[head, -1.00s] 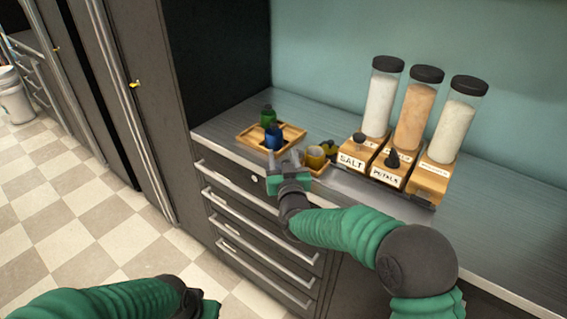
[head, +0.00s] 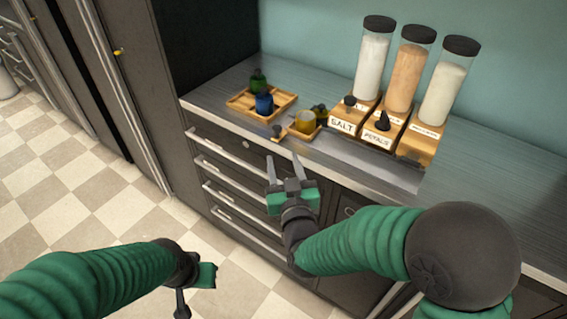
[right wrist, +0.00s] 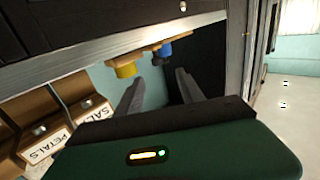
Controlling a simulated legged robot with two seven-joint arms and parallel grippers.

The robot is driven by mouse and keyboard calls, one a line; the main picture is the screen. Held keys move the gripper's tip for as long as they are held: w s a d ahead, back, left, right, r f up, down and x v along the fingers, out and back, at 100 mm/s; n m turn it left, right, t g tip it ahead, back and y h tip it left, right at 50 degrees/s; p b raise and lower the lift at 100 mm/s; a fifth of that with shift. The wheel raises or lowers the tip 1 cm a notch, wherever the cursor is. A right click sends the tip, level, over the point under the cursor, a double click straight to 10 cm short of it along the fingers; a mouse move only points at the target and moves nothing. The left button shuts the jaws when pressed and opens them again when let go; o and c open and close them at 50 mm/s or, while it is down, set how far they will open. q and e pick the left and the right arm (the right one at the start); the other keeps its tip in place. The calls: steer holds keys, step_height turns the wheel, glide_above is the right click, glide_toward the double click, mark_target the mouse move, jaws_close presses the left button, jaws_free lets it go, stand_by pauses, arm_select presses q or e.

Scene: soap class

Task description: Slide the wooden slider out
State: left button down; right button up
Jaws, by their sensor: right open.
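Wooden dispenser bases stand on the counter at right, labelled SALT (head: 342,126) and PETALS (head: 377,142), with a third base (head: 417,148) beside them. Dark knobs show on the first two. A small wooden piece with a dark knob (head: 277,132) lies at the counter's front edge, by the small wooden tray (head: 303,133) under a yellow cup (head: 305,121). I cannot tell for sure which piece is the slider. My right gripper (head: 284,162) is open and empty, in front of the counter edge, apart from these things. My left gripper (head: 205,275) is low at left; its jaws are unclear.
A wooden tray (head: 284,104) holds a blue cup (head: 264,103) and a green bottle (head: 258,80). Tall clear jars (head: 410,75) stand on the bases. Drawer handles (head: 228,170) stick out below the counter. The counter at far right is clear.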

steer(key=s+r+p, duration=0.3)
steer(key=s+r, duration=0.2)
steer(key=s, duration=0.2)
steer(key=shift+d+p, duration=0.35)
stand_by(0.6)
steer(key=shift+w, duration=0.1)
